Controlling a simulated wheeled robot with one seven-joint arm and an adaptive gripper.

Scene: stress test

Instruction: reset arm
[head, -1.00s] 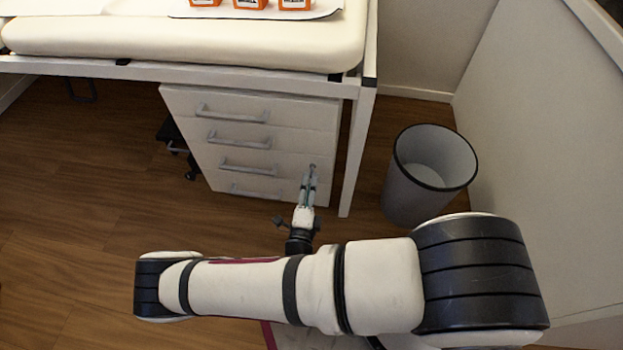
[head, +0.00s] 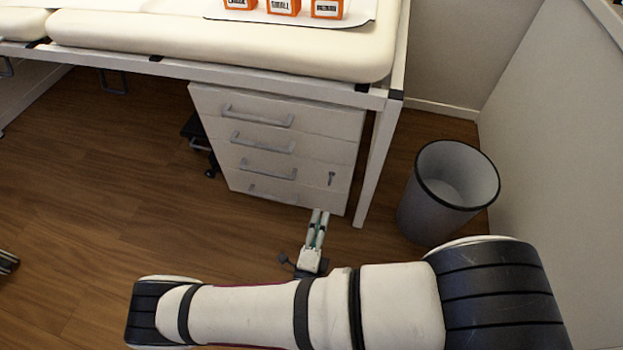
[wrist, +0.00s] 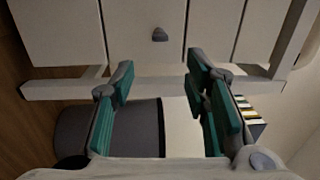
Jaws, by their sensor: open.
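My gripper (head: 318,216) shows in the head view just in front of the lower right corner of a white drawer unit (head: 310,143). It lies past my pale arm, which crosses the bottom of the picture. In the wrist view my gripper (wrist: 160,80) has two teal-padded fingers spread well apart. Nothing is held between them. The pale panels (wrist: 150,55) beyond the fingers look like the drawer unit's front, with a small dark knob or lock (wrist: 160,34).
An examination table (head: 230,45) stands over the drawers, with several orange boxes (head: 283,5) on top. A grey bin (head: 428,208) stands right of the table leg (head: 380,160), beside a pale partition (head: 560,150). The wooden floor (head: 110,200) at left is mostly clear.

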